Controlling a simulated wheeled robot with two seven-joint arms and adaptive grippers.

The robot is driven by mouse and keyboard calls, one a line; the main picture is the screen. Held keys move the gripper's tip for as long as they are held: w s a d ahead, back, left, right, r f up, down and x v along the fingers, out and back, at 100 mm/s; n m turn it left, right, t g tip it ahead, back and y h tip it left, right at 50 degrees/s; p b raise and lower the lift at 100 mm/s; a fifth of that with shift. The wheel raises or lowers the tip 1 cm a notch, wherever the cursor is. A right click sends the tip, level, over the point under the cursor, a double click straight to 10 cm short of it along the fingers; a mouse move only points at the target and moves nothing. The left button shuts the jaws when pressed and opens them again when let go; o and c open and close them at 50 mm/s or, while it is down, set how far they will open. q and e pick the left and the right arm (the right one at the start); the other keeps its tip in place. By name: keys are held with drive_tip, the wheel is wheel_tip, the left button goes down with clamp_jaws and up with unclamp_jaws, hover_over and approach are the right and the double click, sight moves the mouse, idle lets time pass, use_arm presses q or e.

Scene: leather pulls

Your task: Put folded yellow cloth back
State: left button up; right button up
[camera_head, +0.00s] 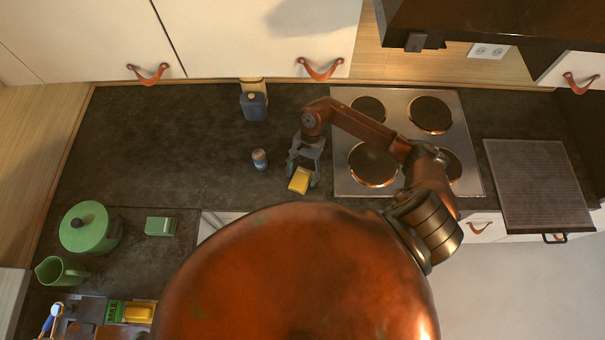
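A small yellow block-like thing, which looks like the folded yellow cloth (300,182), is at the front part of the dark worktop, left of the hob. My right gripper (303,174) is at it, with one finger on each side. The fingers stand apart by about the cloth's width. I cannot tell whether they press on it, or whether it rests on the worktop or is lifted. My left gripper is not in view.
The hob (399,105) lies just right of my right gripper. A small can (259,159) and a blue container (254,106) stand to its left. A green pot (88,228), green jug (60,271), green box (160,226) and a tray holding another yellow item (138,313) are at lower left.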

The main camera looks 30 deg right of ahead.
drive_tip(key=shift+o, duration=0.2)
drive_tip(key=shift+r+p, duration=0.25)
drive_tip(key=shift+p, duration=0.05)
drive_tip(key=shift+w+d+r+b, duration=0.3)
drive_tip(key=shift+w+d+b, duration=0.2)
drive_tip(key=shift+d+b, duration=0.35)
drive_tip(key=w+d+b, duration=0.1)
drive_tip(key=w+d, duration=0.1)
drive_tip(key=w+d+b, duration=0.1)
drive_tip(key=d, duration=0.2)
drive_tip(key=w+d+b, duration=0.1)
drive_tip(key=w+d, duration=0.1)
drive_tip(key=shift+w+d+b, duration=0.3)
drive_tip(key=shift+b, duration=0.05)
drive_tip(key=shift+w+d+r, duration=0.15)
drive_tip(key=shift+w+d, duration=0.15)
drive_tip(key=shift+d, duration=0.1)
drive_tip(key=shift+a, duration=0.1)
